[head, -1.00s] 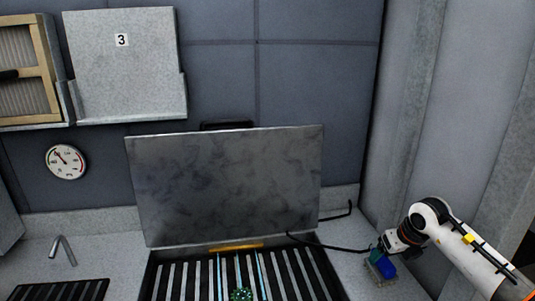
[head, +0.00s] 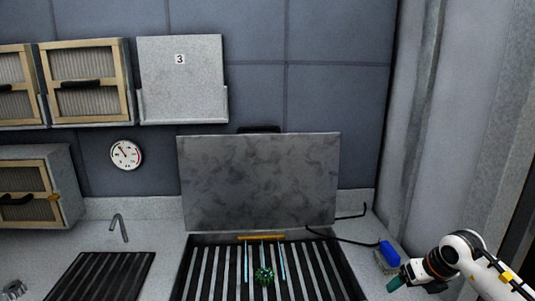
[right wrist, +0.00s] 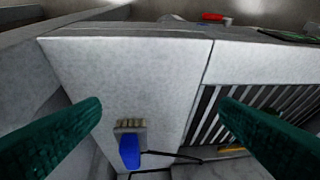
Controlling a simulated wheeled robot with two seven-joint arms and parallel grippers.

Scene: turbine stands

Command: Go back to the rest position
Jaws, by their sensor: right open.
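My right gripper (head: 395,284) is at the lower right in the head view, its green fingers pointing left. In the right wrist view its two fingers (right wrist: 160,105) are spread wide with nothing between them. A brush-like thing with a blue handle (head: 389,252) rests on the grey worktop just beyond the gripper, apart from it. In the right wrist view its blue handle (right wrist: 130,152) and pale bristle-like block (right wrist: 130,125) show beyond the fingers. My left gripper is not in view.
A grill (head: 212,272) with its metal lid (head: 258,180) raised stands in the worktop; a green round thing (head: 264,275) lies on its bars. A black cable (head: 345,240) runs by the brush. A sink tap (head: 119,228) and wall cupboards (head: 86,80) are at left.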

